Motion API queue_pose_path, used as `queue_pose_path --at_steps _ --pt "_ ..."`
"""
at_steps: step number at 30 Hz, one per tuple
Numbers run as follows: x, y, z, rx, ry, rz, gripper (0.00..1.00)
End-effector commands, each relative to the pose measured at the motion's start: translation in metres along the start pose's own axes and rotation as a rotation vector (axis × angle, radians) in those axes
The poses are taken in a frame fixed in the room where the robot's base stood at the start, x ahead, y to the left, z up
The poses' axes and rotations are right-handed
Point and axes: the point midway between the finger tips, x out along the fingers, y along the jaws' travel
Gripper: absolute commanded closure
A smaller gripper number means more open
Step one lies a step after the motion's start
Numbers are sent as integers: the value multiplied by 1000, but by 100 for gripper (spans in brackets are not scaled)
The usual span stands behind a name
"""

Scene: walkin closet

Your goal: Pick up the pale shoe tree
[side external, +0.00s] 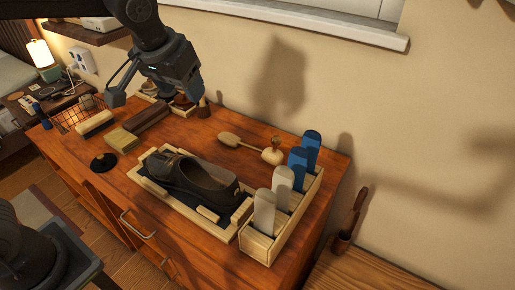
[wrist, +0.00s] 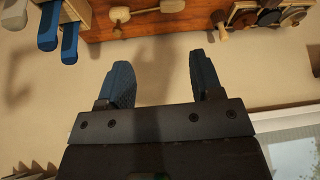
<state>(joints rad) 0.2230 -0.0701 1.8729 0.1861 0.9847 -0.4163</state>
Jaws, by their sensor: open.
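The pale shoe tree (side external: 230,139) lies on the wooden dresser top behind the black shoe, a light wooden piece with a rod and a rounded heel end. It also shows at the top edge of the wrist view (wrist: 120,14), partly cut off. My gripper (side external: 155,92) is raised over the back left part of the dresser, to the left of the shoe tree and apart from it. In the wrist view my gripper (wrist: 160,68) has its two blue fingers spread with nothing between them.
A black shoe (side external: 200,183) sits in a shallow wooden tray (side external: 158,187). A divided wooden box (side external: 258,246) holds upright white and blue pieces at right. Brushes, a wire basket (side external: 78,112) and polish tins (wrist: 268,17) stand at left and back. The wall (side external: 330,110) rises behind.

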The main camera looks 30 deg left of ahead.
Motion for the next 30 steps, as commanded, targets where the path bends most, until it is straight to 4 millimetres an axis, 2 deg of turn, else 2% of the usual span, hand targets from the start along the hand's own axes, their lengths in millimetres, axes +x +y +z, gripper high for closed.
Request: queue_pose_path --at_steps 3,6,12,15,18,23,30 --pt "30 36 -32 -18 -18 -28 40" --pt "57 67 -52 -38 -23 -55 40" --pt "110 120 -72 -77 -18 -99 40" --pt "126 137 -75 -91 -12 -111 40" --pt "136 145 -76 -99 -9 -118 40" --pt "153 145 -76 -102 -10 -122 40" --pt "199 139 -75 -102 -10 -122 40"
